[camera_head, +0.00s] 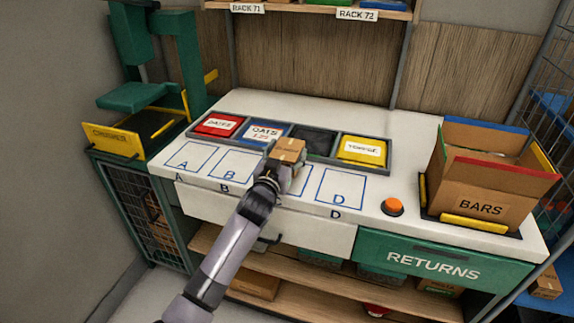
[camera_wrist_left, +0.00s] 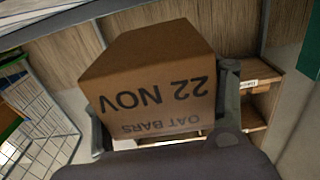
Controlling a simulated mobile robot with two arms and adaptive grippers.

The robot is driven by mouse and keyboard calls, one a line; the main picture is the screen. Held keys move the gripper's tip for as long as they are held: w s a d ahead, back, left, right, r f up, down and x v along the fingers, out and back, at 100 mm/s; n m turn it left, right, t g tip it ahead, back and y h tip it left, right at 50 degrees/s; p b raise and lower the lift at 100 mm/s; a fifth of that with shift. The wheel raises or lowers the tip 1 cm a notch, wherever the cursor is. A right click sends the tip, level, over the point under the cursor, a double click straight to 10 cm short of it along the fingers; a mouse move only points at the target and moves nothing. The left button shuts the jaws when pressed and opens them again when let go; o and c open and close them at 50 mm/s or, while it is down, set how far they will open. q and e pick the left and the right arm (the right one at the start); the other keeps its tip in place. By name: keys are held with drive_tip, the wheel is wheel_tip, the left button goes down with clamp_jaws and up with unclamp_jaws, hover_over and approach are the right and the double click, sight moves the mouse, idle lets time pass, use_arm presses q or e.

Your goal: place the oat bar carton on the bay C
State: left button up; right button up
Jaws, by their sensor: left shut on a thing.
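The oat bar carton (camera_head: 288,150) is a small brown box. In the left wrist view the carton (camera_wrist_left: 160,85) shows the print "OAT BARS" and "22 NOV", upside down. My left gripper (camera_head: 284,170) is shut on it, with a finger on each side. The carton and gripper are over the bay C area of the white counter, between bay B (camera_head: 232,164) and bay D (camera_head: 342,186). They hide most of bay C and its letter. I cannot tell whether the carton touches the counter. My right gripper is not in view.
Behind the bays is a grey tray with a red box (camera_head: 218,124), an oats box (camera_head: 264,133), a dark empty slot (camera_head: 313,141) and a yellow box (camera_head: 363,149). An orange button (camera_head: 392,206) and a BARS carton (camera_head: 478,198) are at right. Bays A and D are clear.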

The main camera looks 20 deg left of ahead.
use_arm(q)
drive_tip(key=shift+f, duration=1.95)
drive_tip(key=o, duration=1.4)
drive_tip(key=shift+c, duration=0.2)
drive_tip(key=shift+s, duration=0.15)
